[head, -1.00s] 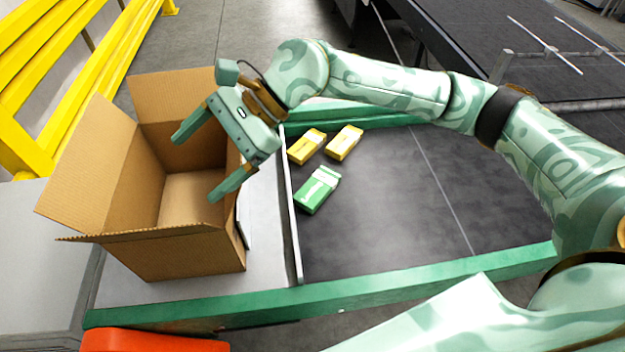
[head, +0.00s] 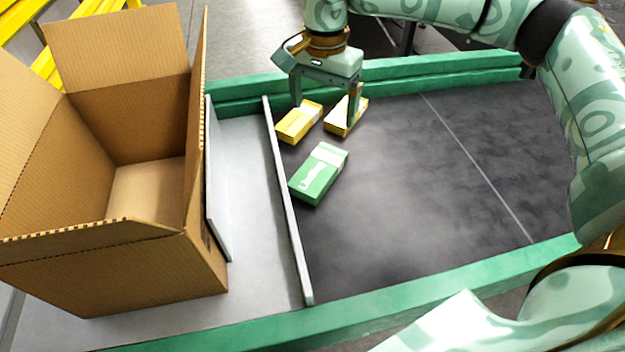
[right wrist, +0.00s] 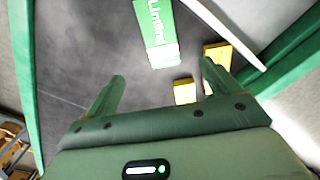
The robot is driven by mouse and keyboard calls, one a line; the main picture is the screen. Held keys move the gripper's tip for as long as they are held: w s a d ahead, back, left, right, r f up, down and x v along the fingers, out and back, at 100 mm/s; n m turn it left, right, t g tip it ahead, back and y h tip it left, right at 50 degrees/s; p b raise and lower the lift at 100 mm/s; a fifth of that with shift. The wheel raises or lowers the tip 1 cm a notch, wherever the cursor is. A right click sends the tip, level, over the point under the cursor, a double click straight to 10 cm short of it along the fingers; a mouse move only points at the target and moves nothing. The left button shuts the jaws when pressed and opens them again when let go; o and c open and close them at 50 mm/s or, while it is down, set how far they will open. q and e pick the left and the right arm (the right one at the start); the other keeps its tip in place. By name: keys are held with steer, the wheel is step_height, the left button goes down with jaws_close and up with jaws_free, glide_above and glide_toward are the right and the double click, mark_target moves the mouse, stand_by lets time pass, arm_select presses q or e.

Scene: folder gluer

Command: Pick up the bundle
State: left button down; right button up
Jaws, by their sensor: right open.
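Three bundles lie on the dark belt: a green one (head: 319,174) with a pale band, a yellow one (head: 298,122) on the left and another yellow one (head: 341,118) on the right. My right gripper (head: 325,106) is open and points down above the two yellow bundles, one finger in front of the right one. No bundle is between its fingers. In the right wrist view the green bundle (right wrist: 157,38) lies beyond the open fingers, and the yellow bundles (right wrist: 184,93) show near the right finger, partly hidden. My left gripper is not in view.
An open, empty-looking cardboard box (head: 120,262) stands at left on a grey plate (head: 258,240). A thin metal strip (head: 286,200) divides plate from belt. Green rails (head: 440,296) edge the belt. The belt's right part (head: 430,180) is clear.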

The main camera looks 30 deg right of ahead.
steer(key=b, duration=0.3)
glide_above(319, 167)
steer(key=f, duration=1.1)
steer(key=shift+d, duration=0.25)
steer(key=f+b, duration=0.2)
steer(key=f, duration=0.3)
steer(key=shift+a+f+b, duration=0.25)
steer(key=shift+b, duration=0.15)
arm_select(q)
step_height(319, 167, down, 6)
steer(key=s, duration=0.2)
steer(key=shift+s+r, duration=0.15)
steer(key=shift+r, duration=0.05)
arm_select(e)
steer(key=shift+r, duration=0.15)
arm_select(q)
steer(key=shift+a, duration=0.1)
arm_select(e)
steer(key=c, duration=1.1)
